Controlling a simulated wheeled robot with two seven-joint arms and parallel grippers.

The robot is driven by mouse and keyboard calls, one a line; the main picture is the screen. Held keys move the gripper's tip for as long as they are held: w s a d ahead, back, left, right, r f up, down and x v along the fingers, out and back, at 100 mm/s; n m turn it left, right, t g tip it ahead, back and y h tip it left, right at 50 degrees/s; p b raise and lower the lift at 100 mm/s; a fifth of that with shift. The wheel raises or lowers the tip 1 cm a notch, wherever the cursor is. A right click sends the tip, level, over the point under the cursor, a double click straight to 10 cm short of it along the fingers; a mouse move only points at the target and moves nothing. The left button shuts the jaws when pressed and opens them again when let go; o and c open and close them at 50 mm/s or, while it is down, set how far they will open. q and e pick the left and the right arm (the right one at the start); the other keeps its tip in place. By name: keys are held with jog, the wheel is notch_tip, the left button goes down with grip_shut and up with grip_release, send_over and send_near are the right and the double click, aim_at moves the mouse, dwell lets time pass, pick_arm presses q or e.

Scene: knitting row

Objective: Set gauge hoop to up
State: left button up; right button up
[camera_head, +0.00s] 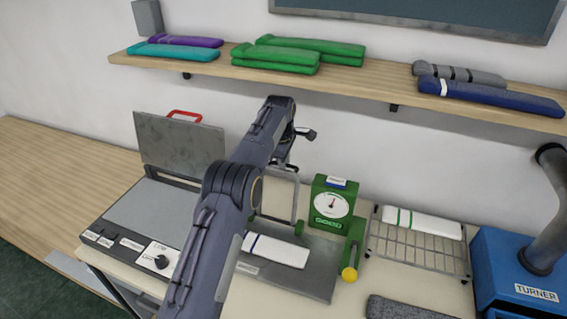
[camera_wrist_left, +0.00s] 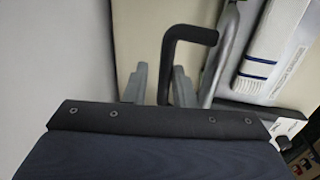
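The gauge hoop (camera_head: 284,186) is a light metal frame standing up at the back of a grey plate with a white, blue-striped knitted piece (camera_head: 275,250) on it. My arm partly hides the hoop in the head view. In the left wrist view, its silver bar (camera_wrist_left: 222,55) runs beside a black bent handle (camera_wrist_left: 188,33). My left gripper (camera_wrist_left: 160,76) has its two grey fingers apart, on either side of the handle's shaft, with a visible gap to the left finger. In the head view the fingers are mostly hidden behind my arm. My right gripper is not in view.
A green dial gauge (camera_head: 332,203) and a green lever with a yellow knob (camera_head: 350,262) stand right of the hoop. A press with a raised lid (camera_head: 178,145) is at left. A wire rack (camera_head: 420,250) and blue machine (camera_head: 510,280) are at right. A shelf (camera_head: 350,80) hangs above.

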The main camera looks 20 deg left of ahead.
pick_arm(q)
jog(key=shift+o, duration=1.2)
jog(key=shift+w+f, duration=0.1)
jog(key=shift+w, duration=0.15)
jog(key=shift+s, duration=0.2)
